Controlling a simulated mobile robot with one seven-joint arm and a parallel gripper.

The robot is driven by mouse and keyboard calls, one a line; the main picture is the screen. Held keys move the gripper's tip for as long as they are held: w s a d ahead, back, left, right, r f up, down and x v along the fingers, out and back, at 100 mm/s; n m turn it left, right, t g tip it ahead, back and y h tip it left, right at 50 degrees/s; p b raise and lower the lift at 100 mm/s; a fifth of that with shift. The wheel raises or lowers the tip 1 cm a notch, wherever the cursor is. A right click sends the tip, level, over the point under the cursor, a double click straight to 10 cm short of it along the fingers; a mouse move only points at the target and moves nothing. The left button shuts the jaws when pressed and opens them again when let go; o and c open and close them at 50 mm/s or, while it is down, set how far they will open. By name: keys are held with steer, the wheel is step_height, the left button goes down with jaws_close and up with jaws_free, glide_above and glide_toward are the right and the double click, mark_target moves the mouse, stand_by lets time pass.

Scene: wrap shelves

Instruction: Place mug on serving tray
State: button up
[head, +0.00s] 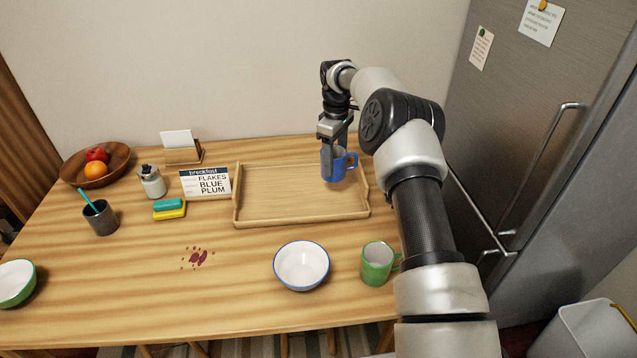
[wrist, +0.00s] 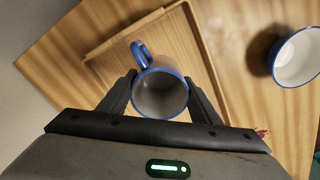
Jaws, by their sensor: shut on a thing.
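A blue mug (head: 333,166) with a white inside is held upright in my gripper (head: 335,140). In the wrist view the mug (wrist: 160,92) sits between the two fingers of my gripper (wrist: 161,95), its handle pointing up and left. The wooden serving tray (head: 270,219) lies on the table; it also shows in the wrist view (wrist: 110,62). The mug is over the tray's right part in the head view. I cannot tell whether its base touches the tray. The tray's visible floor is empty.
A white bowl with a blue rim (head: 302,265) and a green mug (head: 377,263) stand in front of the tray. A breakfast sign (head: 205,184), sponges (head: 169,208), a dark cup (head: 100,217) and a fruit bowl (head: 97,165) are to the left. A fridge (head: 545,120) stands right.

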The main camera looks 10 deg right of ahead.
mark_target(334, 178)
step_height(334, 178, down, 8)
steer(key=shift+r+b, duration=0.2)
steer(key=shift+b, duration=0.1)
steer(key=o, duration=1.2)
steer(key=shift+f, duration=0.15)
